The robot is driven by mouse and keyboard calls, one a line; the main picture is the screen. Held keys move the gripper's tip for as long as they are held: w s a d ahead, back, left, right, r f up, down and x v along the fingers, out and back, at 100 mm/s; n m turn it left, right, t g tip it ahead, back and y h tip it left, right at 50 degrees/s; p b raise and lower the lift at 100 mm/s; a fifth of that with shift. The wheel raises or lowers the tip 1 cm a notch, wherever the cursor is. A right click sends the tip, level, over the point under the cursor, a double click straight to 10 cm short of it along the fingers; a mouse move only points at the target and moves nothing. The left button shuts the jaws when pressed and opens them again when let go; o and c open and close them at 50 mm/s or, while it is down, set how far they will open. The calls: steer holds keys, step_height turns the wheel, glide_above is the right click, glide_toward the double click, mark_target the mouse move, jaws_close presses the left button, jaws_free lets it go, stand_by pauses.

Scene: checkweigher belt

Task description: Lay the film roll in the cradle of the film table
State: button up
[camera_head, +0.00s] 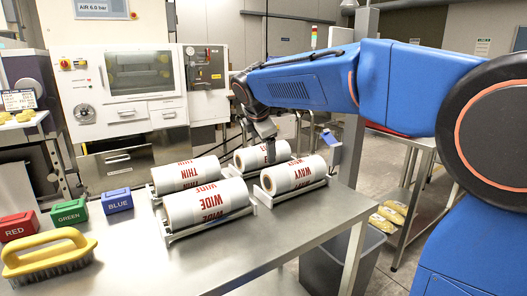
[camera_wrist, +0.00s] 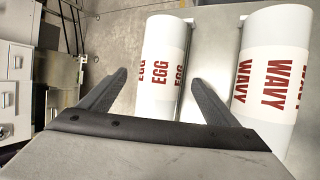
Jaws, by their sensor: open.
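Several white film rolls with red print lie on a steel table (camera_head: 205,262): a THIN roll (camera_head: 180,177), a WIDE roll (camera_head: 205,205), a WAVY roll (camera_head: 293,174) and an EGG roll (camera_head: 250,158) at the back. The WIDE and WAVY rolls rest in low metal cradles. My gripper (camera_head: 270,152) is at the EGG roll and partly hides it in the head view. In the wrist view my open fingers point towards the EGG roll (camera_wrist: 160,70), one on each side of it. The WAVY roll (camera_wrist: 272,75) lies right of them. I cannot tell whether the fingers touch the roll.
RED (camera_head: 18,226), GREEN (camera_head: 69,212) and BLUE (camera_head: 117,201) blocks and a yellow-handled brush (camera_head: 48,255) occupy the table's left side. A blue-topped post (camera_head: 331,148) stands beside the WAVY roll. A grey bin (camera_head: 340,262) is beside the table. The table's front is clear.

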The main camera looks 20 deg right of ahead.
steer(key=v, duration=1.2)
steer(key=shift+r, duration=0.3)
